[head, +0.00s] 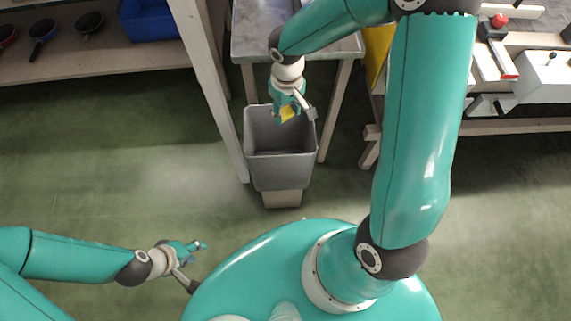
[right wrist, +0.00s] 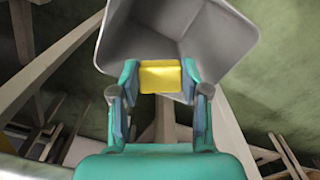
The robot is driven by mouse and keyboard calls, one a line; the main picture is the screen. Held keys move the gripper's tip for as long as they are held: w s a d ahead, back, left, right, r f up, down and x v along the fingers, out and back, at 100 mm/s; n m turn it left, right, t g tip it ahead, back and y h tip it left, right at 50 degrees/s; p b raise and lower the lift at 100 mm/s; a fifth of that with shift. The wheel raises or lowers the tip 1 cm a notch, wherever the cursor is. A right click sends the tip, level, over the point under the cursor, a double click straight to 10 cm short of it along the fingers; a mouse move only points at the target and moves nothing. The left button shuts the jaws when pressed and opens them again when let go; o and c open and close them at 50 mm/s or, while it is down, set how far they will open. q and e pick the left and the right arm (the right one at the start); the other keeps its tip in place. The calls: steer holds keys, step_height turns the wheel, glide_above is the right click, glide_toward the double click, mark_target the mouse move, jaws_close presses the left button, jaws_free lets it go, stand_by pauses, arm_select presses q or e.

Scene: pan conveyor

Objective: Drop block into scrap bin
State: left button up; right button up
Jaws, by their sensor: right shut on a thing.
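A yellow block (head: 289,114) is held between the fingers of my right gripper (head: 287,112), which is shut on it. In the right wrist view the block (right wrist: 160,77) sits between the two fingertips. The grey scrap bin (head: 281,168) stands below, and the block is over its opening near the far rim in the head view. The bin also shows in the right wrist view (right wrist: 222,35), and its inside looks empty where visible. My left gripper (head: 197,246) is off at the lower left, away from the bin and block. Its finger opening is too small to tell.
A metal-topped table (head: 248,45) stands just behind the bin, with legs on both sides of it. A shelf at the upper left holds dark pans (head: 42,32) and a blue crate (head: 150,22). A workbench with tools (head: 540,85) is at the right. Open green floor lies left of the bin.

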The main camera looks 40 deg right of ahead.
step_height(320, 180, down, 5)
steer(key=b, duration=0.2)
steer(key=shift+b, duration=0.35)
steer(key=o, duration=0.8)
steer(key=shift+r, duration=0.1)
steer(key=shift+r, duration=0.45)
step_height(320, 180, up, 11)
